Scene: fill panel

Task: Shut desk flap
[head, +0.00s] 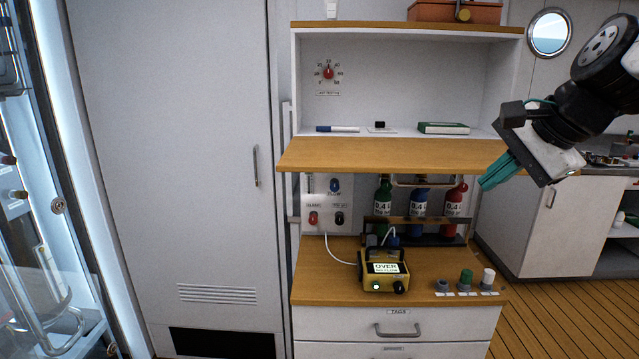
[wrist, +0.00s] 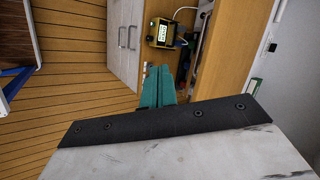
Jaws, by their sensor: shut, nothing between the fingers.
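The desk flap (head: 385,155) is a wooden board that lies open and about level, sticking out below the white shelf compartment (head: 400,80). In the wrist view the flap (wrist: 235,45) runs from the top down to the right of my fingers. My gripper (head: 485,186) has teal fingers that are shut and empty. The fingers also show in the wrist view (wrist: 163,73), pointing toward the cabinet.
A marker (head: 337,129) and a green box (head: 443,128) lie inside the compartment. Below the flap stand bottles (head: 420,205) in a rack and a yellow meter (head: 385,270) on the counter (head: 325,275). Open floor (head: 540,320) lies to the right.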

